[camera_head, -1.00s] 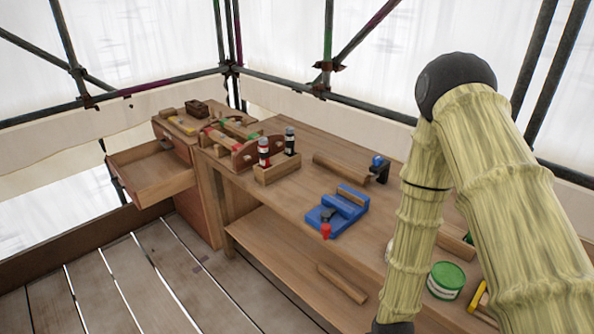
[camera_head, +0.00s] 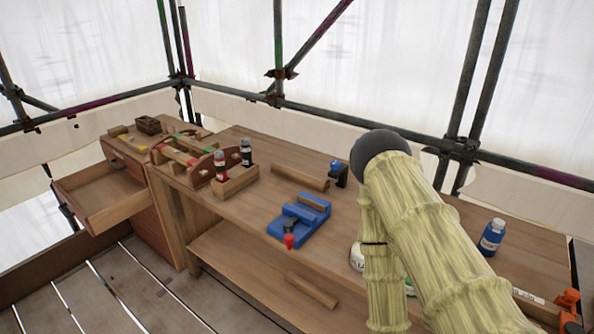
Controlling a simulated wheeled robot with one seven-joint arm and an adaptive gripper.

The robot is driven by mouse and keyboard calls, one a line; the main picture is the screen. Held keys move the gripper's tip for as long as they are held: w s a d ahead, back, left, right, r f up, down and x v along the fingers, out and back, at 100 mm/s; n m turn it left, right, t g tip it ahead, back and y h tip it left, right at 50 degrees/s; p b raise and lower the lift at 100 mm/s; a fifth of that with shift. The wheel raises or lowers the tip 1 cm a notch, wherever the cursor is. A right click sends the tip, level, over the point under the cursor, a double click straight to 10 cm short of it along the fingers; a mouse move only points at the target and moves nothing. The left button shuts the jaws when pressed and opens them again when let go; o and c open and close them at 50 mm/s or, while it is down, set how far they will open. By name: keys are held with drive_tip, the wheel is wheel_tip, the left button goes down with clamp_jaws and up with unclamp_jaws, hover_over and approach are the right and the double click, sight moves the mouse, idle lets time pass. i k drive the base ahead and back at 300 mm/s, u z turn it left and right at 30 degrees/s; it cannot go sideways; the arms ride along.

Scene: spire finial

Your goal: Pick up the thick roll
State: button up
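A wooden roll-like piece (camera_head: 299,177) lies on the bench top behind a blue vise-like tool. Another wooden roll-like piece (camera_head: 311,290) lies on the lower shelf. I cannot tell which of them is the thick roll, or whether it is hidden. My pale, bamboo-textured arm stands in front of the right half of the bench. My gripper is out of view, so its hold cannot be seen. A white round item (camera_head: 356,257) is partly hidden behind my arm.
The blue vise-like tool (camera_head: 298,222) sits mid-bench. A wooden holder (camera_head: 235,183) with two bottles stands left of it, near an open drawer (camera_head: 105,200). A blue bottle (camera_head: 491,238) and an orange tool (camera_head: 567,303) are at right. Bare bench top shows around the blue bottle.

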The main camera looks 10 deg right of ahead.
sight(317, 183)
drive_tip(key=u, duration=0.55)
drive_tip(key=k, duration=1.3)
drive_tip(key=u, duration=1)
drive_tip(key=i, duration=2.85)
drive_tip(key=z, duration=1.25)
drive_tip(key=i, duration=0.8)
drive_tip(key=z, duration=1)
